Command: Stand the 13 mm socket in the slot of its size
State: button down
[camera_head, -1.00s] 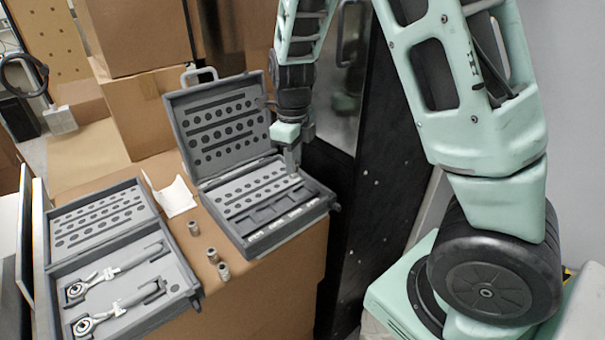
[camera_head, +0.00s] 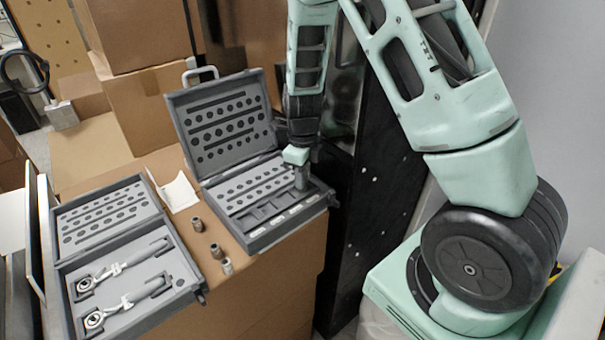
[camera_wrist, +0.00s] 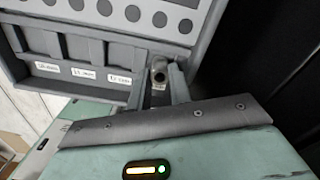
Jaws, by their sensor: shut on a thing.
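My gripper (camera_head: 301,187) points down at the right end of the open socket case (camera_head: 262,245). It is shut on a small metal socket, which shows between the fingers in the wrist view (camera_wrist: 158,72). The socket is at the right end of the row of labelled slots (camera_wrist: 85,50), right of the last label I can see clearly (camera_wrist: 120,79). The labels are too small to read surely. I cannot tell whether the socket's base touches the slot floor. The size mark on the socket is not readable.
Three loose sockets (camera_head: 216,251) stand on the cardboard box left of the case. A second open case (camera_head: 128,290) with two ratchets lies further left. The raised case lid (camera_head: 225,122) stands behind my gripper. A dark panel (camera_head: 375,170) is close on the right.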

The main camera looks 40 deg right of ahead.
jog(key=shift+f, duration=0.1)
jog(key=c, duration=1.6)
grip_release()
jog(key=shift+o, duration=0.2)
